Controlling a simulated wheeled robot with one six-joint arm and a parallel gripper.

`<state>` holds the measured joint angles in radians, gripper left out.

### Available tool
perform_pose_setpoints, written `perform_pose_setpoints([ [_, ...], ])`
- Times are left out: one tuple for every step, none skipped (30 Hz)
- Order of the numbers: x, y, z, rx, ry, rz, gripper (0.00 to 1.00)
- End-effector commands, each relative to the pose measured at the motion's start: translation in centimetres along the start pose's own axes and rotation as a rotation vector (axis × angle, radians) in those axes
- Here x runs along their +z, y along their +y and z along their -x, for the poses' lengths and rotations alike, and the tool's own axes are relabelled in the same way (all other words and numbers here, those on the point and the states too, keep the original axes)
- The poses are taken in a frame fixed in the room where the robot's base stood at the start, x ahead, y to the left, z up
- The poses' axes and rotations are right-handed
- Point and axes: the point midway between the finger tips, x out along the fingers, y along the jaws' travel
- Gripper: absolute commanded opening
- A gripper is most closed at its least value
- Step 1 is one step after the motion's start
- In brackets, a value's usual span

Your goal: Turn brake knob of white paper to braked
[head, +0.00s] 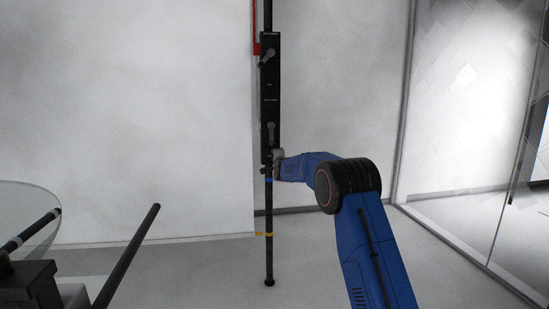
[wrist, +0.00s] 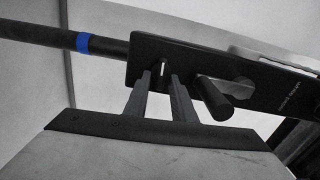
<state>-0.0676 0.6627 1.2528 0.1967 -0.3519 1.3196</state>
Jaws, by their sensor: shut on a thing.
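A black control box (head: 270,95) is mounted upright on a black pole. In the head view my gripper (head: 279,163) is at the box's lower end and hides the knob. Small print on the box is unreadable.
A blue band (wrist: 83,43) rings the pole beside the box. A yellow clip (head: 264,234) sits lower on the pole. A glass disc (head: 25,205) and a slanted black rod (head: 130,252) stand at the left. Glass panels (head: 465,130) are at the right.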

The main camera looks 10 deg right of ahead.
Motion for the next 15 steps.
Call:
perform_pose_setpoints([
  [-0.10,0.20,0.00,0.003,0.001,-0.018,0.01],
  [-0.10,0.22,0.00,0.003,0.001,-0.027,0.01],
  [-0.10,0.23,0.00,0.003,0.001,-0.041,0.01],
  [-0.10,0.25,0.00,0.003,0.001,-0.048,0.01],
  [-0.11,0.26,0.00,0.003,0.001,-0.054,0.01],
  [-0.11,0.27,0.00,0.003,0.001,-0.063,0.01],
  [-0.11,0.28,0.00,0.003,0.001,-0.068,0.01],
  [-0.10,0.29,0.00,0.003,0.001,-0.072,0.01],
  [-0.11,0.30,0.00,0.003,0.001,-0.076,0.01],
  [-0.11,0.31,0.00,0.003,0.001,-0.078,0.01],
  [-0.11,0.31,0.00,0.003,0.001,-0.080,0.01],
  [-0.11,0.31,0.00,0.003,0.001,-0.081,0.01],
  [-0.11,0.32,0.00,0.003,0.001,-0.082,0.01],
  [-0.11,0.32,0.00,0.003,0.001,-0.082,0.01],
  [-0.11,0.33,0.00,0.004,0.001,-0.083,0.01],
])
